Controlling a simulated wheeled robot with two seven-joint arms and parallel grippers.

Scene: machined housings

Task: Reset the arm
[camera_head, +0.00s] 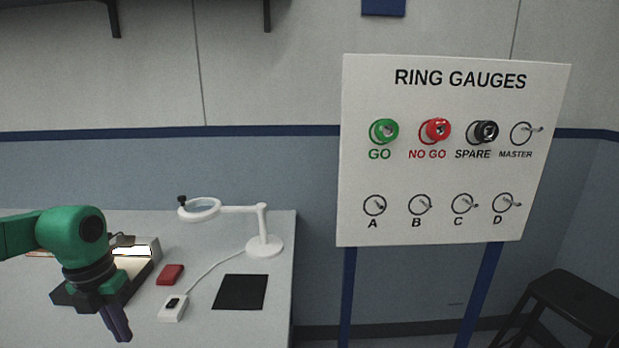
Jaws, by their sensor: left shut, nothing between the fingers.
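My left arm, green with a black wrist, comes in from the left over the white table. My left gripper (119,332) points down with its dark fingers closed together and nothing between them. It is in front of a dark box-like device with a bright top (140,248), partly hidden by the arm. My right arm and right gripper do not show in the head view.
The table (270,322) holds a white magnifier lamp (263,245), a red block (170,274), a white corded box (173,308) and a black mat (240,292). A RING GAUGES board (455,180) stands right, with green, red and black rings. A black stool (575,300) is lower right.

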